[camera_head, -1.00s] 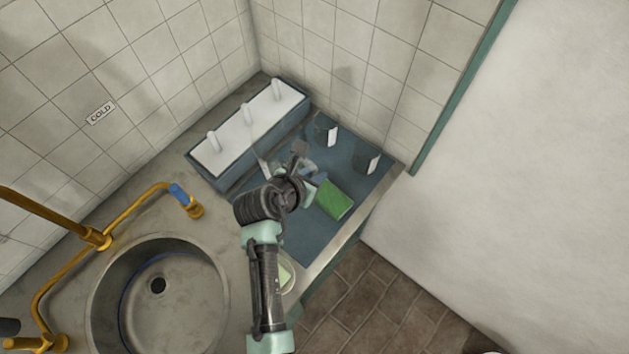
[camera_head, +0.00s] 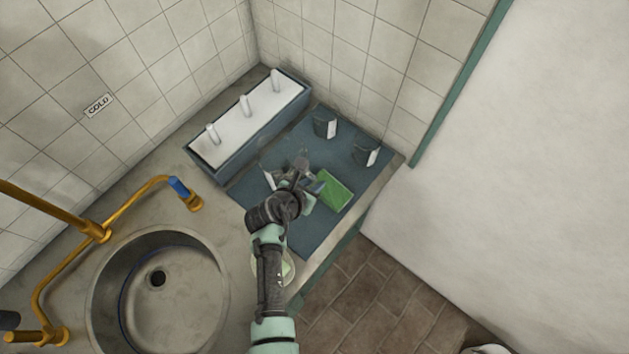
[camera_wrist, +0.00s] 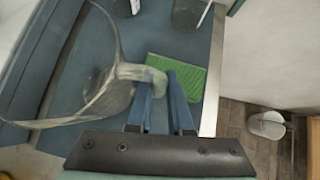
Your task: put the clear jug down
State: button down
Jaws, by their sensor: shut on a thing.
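The clear jug (camera_wrist: 92,75) is see-through and fills the left of the wrist view. Its handle (camera_wrist: 138,73) points toward the blue fingers. My gripper (camera_wrist: 163,82) is shut on the jug by its handle. In the head view my gripper (camera_head: 306,188) is over the blue mat (camera_head: 308,236), and my arm hides most of the jug. The jug is over the mat, left of the green pad (camera_head: 334,191). I cannot tell whether its base touches the mat.
Two dark cups (camera_head: 324,124) (camera_head: 366,152) stand toward the mat's far right. A blue trough with white pegs (camera_head: 200,158) borders the mat's left side. The sink (camera_head: 190,270) is at lower left. A small dish (camera_head: 290,270) is near the counter's front edge.

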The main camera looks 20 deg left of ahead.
jog(key=shift+w, duration=0.1)
jog(key=c, duration=0.8)
grip_release()
jog(key=shift+c, duration=0.2)
jog(key=v, duration=1.2)
